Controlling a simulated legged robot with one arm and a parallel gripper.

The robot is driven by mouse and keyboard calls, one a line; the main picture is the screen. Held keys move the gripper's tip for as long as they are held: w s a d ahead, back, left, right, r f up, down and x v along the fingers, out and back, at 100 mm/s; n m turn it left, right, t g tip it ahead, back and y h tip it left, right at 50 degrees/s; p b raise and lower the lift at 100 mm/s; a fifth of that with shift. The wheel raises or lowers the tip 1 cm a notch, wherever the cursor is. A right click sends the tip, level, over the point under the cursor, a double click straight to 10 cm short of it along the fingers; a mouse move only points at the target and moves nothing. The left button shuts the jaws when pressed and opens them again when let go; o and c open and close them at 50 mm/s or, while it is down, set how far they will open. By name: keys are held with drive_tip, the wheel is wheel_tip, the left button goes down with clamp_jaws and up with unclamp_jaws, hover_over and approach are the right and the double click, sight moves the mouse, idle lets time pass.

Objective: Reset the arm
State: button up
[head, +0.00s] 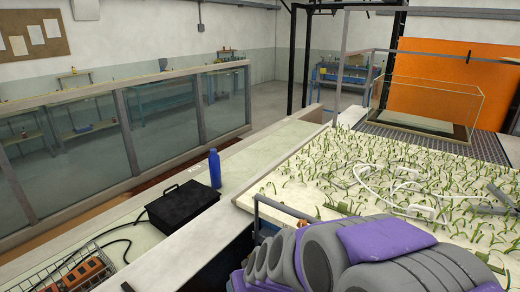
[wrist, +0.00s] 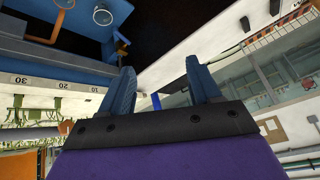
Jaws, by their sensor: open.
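My gripper (wrist: 162,72) shows in the wrist view with its two blue fingers spread apart and nothing held between them. The wrist picture is turned over, with the room upside down. In the head view my grey and purple arm (head: 370,255) is folded low at the bottom right, in front of the planted bed. The gripper's fingertips cannot be made out clearly in the head view.
A blue bottle (head: 215,168) and a black box (head: 182,206) stand on the ledge at left. A wire basket (head: 62,272) holds orange items. The planted bed (head: 300,170) with white tubing lies right. Glass panels (head: 160,108) stand behind. A numbered scale (wrist: 60,84) is near my gripper.

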drive_tip(key=s+d+m+g+h+b, duration=0.1)
drive_tip(key=s+d+g+b, duration=0.1)
drive_tip(key=s+d, duration=0.4)
drive_tip(key=s+d+f+m+g+h+b, duration=0.1)
drive_tip(key=s+d, duration=0.5)
drive_tip(key=s, duration=0.7)
drive_tip(key=s+d+m+g+h+b, duration=0.1)
drive_tip(key=s+d+g+b, duration=0.2)
drive_tip(key=s+d, duration=0.3)
drive_tip(key=s, duration=0.3)
drive_tip(key=shift+s+f+m+g+h, duration=0.15)
drive_tip(key=shift+s+m+g+h, duration=0.15)
drive_tip(key=shift+m+g+h, duration=0.1)
